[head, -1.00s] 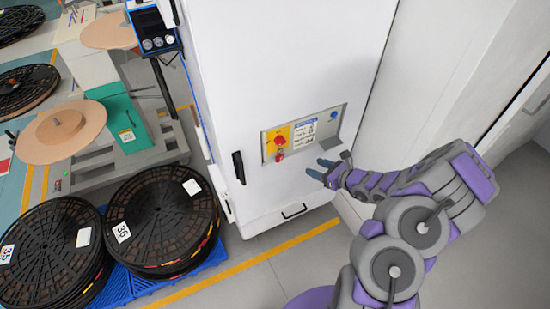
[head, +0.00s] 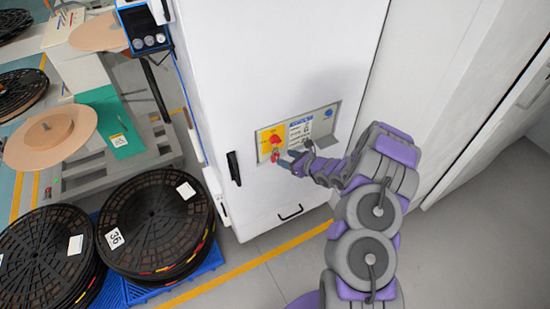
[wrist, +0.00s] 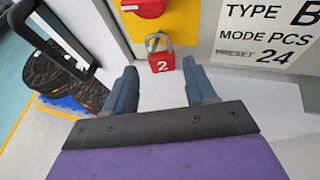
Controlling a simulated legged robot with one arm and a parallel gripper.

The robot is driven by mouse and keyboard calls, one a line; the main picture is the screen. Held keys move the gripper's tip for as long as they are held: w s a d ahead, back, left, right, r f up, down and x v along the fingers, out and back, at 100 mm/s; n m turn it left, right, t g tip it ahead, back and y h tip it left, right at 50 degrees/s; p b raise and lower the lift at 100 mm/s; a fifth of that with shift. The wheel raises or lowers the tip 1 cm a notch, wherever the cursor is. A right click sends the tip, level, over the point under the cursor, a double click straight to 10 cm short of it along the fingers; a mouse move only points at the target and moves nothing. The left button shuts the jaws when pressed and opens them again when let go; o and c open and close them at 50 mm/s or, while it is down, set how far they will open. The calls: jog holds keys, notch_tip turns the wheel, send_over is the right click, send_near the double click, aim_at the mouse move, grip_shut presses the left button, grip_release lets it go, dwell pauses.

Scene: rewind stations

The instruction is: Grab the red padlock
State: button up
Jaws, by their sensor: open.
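The red padlock (wrist: 161,61) is marked with a white 2 and has a metal shackle. In the wrist view it hangs upright below a red knob (wrist: 145,8) on a yellow plate (wrist: 183,22). In the head view the padlock (head: 275,157) is small, on the cabinet's panel. My gripper (wrist: 160,80) is open, with one finger to each side and the padlock ahead between them in the picture. In the head view my gripper (head: 291,162) is just right of the padlock. I cannot tell whether a finger touches it.
The white cabinet (head: 270,60) has a black handle (head: 234,168) left of the panel and a lower handle (head: 291,213). A label (wrist: 265,32) is right of the yellow plate. Black reels (head: 155,222) stand on a blue pallet (head: 205,262) at left. Grey floor is clear in front.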

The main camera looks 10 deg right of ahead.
aim_at(277, 156)
jog(key=x, duration=0.2)
jog(key=b+x, duration=0.1)
jog(key=x, duration=0.1)
jog(key=shift+w+f, duration=0.2)
jog(key=shift+f, duration=0.25)
jog(key=shift+c, duration=0.3)
jog(key=c, duration=0.9)
jog(key=shift+r, duration=0.1)
